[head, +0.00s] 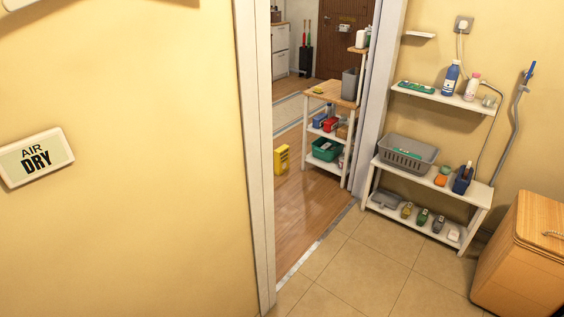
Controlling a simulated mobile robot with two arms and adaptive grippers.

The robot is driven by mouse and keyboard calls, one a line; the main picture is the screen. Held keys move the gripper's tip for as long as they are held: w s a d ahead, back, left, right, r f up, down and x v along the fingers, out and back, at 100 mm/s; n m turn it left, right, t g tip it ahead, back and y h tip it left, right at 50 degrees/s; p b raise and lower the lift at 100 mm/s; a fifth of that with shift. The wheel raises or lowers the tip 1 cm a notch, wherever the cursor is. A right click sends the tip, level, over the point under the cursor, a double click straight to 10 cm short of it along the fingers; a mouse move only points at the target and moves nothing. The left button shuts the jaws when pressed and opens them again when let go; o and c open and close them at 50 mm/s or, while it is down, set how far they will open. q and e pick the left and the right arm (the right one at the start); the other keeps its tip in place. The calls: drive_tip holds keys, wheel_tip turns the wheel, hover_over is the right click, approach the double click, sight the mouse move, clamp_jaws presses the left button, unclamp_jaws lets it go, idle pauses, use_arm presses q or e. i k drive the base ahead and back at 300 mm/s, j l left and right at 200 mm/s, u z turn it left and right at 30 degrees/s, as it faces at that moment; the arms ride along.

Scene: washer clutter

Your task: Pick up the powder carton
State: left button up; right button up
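I cannot make out for sure which thing is the powder carton. A small red box-like item (329,125) sits on the middle shelf of the wooden-topped rack (322,91) beyond the doorway, among other small items; it is too small to identify. A yellow upright object with a dark mark (281,159) stands on the wooden floor beside the door frame; it may be a carton or a floor sign. Neither of my grippers shows in the head view.
A white door frame (254,150) and wall separate me from the wooden-floored room. To the right stand a white shelf unit (468,189) with a grey basket (407,153) and several bottles, and a wooden hamper (520,255). The tiled floor (365,270) before the doorway is clear.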

sight(282, 154)
drive_tip(key=i+l+z, duration=0.25)
drive_tip(key=i+z, duration=0.55)
drive_tip(key=i, duration=0.2)
drive_tip(key=i+l, duration=0.1)
drive_tip(key=i, duration=0.55)
drive_tip(key=i+l, duration=0.15)
drive_tip(key=i, duration=0.5)
drive_tip(key=i+j+u, duration=0.2)
drive_tip(key=i+u, duration=0.7)
drive_tip(key=i, duration=0.15)
drive_tip(key=i+l+u, duration=0.2)
drive_tip(key=i+u, duration=0.2)
drive_tip(key=i+j, duration=0.1)
drive_tip(key=i, duration=0.45)
drive_tip(key=i+j+u, duration=0.1)
drive_tip(key=i, duration=0.45)
